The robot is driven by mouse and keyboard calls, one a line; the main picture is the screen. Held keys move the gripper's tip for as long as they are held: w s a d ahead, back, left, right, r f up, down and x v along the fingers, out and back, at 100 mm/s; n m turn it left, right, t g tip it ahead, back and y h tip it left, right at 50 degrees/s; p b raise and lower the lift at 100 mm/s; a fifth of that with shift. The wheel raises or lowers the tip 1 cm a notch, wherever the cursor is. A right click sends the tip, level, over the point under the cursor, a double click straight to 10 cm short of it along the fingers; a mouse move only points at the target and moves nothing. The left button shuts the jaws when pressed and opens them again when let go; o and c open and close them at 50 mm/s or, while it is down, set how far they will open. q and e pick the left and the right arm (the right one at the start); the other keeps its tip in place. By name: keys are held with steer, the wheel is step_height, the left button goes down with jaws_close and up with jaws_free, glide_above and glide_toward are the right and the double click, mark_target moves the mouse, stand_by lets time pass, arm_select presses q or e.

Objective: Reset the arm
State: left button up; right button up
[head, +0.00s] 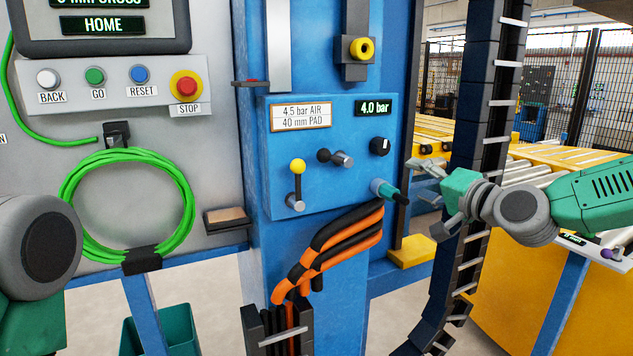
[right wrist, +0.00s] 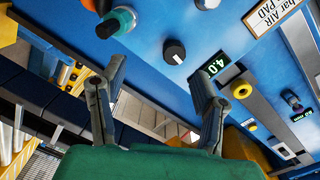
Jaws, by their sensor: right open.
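A grey control panel (head: 215,129) at the left bears a blue RESET button (head: 139,74). It sits between a green GO button (head: 95,75) and a red STOP button (head: 186,87) on a yellow base. The display (head: 103,25) above reads HOME. My right gripper (head: 428,182) is open and empty, right of the blue valve box (head: 335,150) and near its teal connector (head: 384,190). In the right wrist view its two fingers (right wrist: 157,72) are spread in front of the blue box. My left gripper is out of view; only part of my left arm shows at the left edge.
A white BACK button (head: 47,78) is left of GO. The blue box carries a yellow-knobbed lever (head: 297,183), a black knob (head: 380,146) and a 4.0 bar readout (head: 374,108). A black cable chain (head: 470,150) hangs beside my right gripper. Orange and black hoses (head: 330,250) run below.

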steer(key=s+a+f+n+g+h+b, duration=0.1)
steer(key=s+a+f+g, duration=0.15)
steer(key=s+f, duration=0.6)
steer(key=s+a+f+n+g, duration=0.2)
steer(key=s+f+g, duration=0.1)
steer(key=f, duration=1.1)
steer(key=s+a+f+n+g+h+b, duration=0.1)
steer(key=s+a+f+g, duration=0.3)
steer(key=f, duration=0.7)
steer(key=s+d+f+n+g+h, duration=0.1)
steer(key=s+d+f+g, duration=0.1)
steer(key=s+f, duration=0.3)
steer(key=s+d+f+n+g+h+b, duration=0.1)
steer(key=s+d+f, duration=0.3)
steer(key=s, duration=1)
steer(key=s+d+f+n+g+h+b, duration=0.1)
steer(key=s+d+f+n+g+h, duration=0.1)
steer(key=s+f, duration=0.4)
steer(key=s+d+n+g, duration=0.1)
steer(key=s+d, duration=0.1)
steer(key=s, duration=0.2)
steer(key=shift+f, duration=0.25)
steer(key=shift+w, duration=0.15)
